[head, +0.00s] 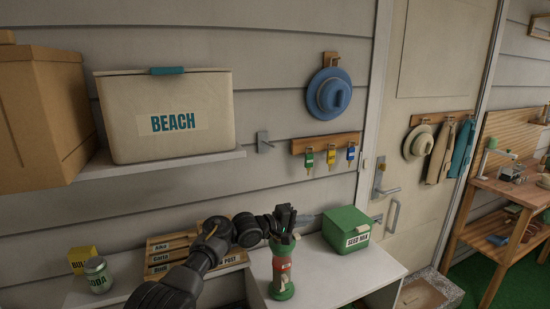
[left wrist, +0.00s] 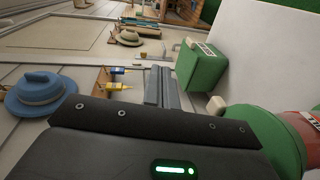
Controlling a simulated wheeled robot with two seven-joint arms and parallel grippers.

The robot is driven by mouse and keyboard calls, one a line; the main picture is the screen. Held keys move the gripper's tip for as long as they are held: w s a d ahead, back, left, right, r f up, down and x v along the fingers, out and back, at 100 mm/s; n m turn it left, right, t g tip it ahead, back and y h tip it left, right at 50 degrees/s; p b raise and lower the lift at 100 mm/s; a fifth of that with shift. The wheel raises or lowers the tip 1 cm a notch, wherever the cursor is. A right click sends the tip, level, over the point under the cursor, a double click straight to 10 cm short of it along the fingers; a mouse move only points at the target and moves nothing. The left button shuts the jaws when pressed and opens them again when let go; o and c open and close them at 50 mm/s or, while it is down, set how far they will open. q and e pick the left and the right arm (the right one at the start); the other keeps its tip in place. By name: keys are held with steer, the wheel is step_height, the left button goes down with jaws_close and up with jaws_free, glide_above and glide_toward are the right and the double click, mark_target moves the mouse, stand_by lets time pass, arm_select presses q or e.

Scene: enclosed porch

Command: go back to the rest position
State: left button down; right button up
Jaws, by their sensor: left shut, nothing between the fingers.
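My left gripper (head: 284,220) shows in the head view above the white table, in front of the wall. It is shut and empty. A green and red flashlight-like canister (head: 283,272) stands upright just below it on the table, and its green end (left wrist: 272,138) shows at the right of the left wrist view. The closed fingers (left wrist: 162,88) show in the middle of the left wrist view, apart from the green box. My right gripper is in neither view.
A green "SEED MIX" box (head: 346,232) stands on the white table (head: 325,280). A mail rack (head: 165,245), a jar (head: 98,275) and a yellow box (head: 82,259) are at left. A shelf (head: 170,162) holds the "BEACH" bin (head: 165,90). Hooks with keys (head: 331,157) and a blue hat (head: 329,93) hang behind.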

arm_select(q)
steer(key=a+h, duration=0.1)
steer(key=a+t+h+b, duration=0.1)
steer(key=s+a+h+b, duration=0.1)
steer(key=shift+r+n+h, duration=0.3)
steer(key=shift+h, duration=0.1)
steer(key=shift+s+a+r, duration=0.1)
steer(key=shift+a+r, duration=0.15)
steer(key=shift+a, duration=0.3)
steer(key=shift+s+a+r, duration=0.2)
steer(key=shift+s+a, duration=0.05)
steer(key=shift+s, duration=0.1)
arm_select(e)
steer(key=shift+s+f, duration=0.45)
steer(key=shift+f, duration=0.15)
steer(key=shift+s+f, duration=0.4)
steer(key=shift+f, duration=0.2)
arm_select(q)
steer(key=shift+w+f, duration=0.1)
steer(key=shift+w+a, duration=0.1)
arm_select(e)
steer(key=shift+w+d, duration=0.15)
